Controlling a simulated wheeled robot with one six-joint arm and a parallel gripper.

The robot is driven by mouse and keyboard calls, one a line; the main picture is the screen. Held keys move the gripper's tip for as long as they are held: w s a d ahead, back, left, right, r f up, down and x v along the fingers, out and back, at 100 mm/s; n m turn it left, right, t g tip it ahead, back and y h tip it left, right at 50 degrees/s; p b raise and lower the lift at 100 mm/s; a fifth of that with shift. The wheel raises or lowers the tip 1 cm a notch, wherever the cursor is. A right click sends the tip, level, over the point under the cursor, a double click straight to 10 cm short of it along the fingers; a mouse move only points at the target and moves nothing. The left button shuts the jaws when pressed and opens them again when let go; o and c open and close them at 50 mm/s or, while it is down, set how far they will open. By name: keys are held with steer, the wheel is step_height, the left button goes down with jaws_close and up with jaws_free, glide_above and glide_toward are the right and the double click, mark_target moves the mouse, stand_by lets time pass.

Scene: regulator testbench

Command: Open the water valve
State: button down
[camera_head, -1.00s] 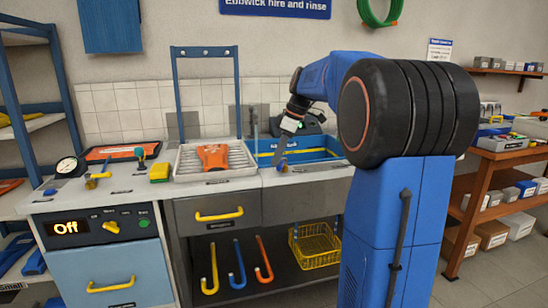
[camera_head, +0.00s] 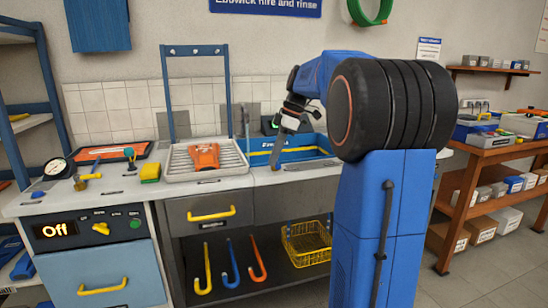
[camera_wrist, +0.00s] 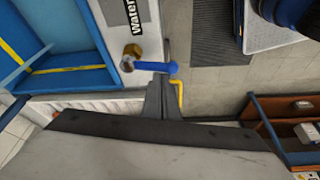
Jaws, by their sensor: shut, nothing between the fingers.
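The water valve shows in the wrist view as a brass body (camera_wrist: 132,52) with a blue lever handle (camera_wrist: 155,66) pointing right.
The blue sink basin (camera_head: 299,152) lies just behind my gripper. A yellow sponge (camera_head: 150,172), a gauge (camera_head: 56,168) and a panel reading "Off" (camera_head: 57,229) are farther left. A yellow basket (camera_head: 308,246) stands below.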

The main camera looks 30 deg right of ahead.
steer(key=shift+w+a+r, duration=0.1)
steer(key=shift+w+a, duration=0.15)
steer(key=shift+a, duration=0.25)
steer(key=a, duration=0.1)
steer(key=w+a, duration=0.1)
steer(key=shift+w+a+r, duration=0.2)
steer(key=shift+a+r, duration=0.1)
steer(key=shift+a, duration=0.1)
steer(key=v, duration=1)
steer(key=shift+d, duration=0.25)
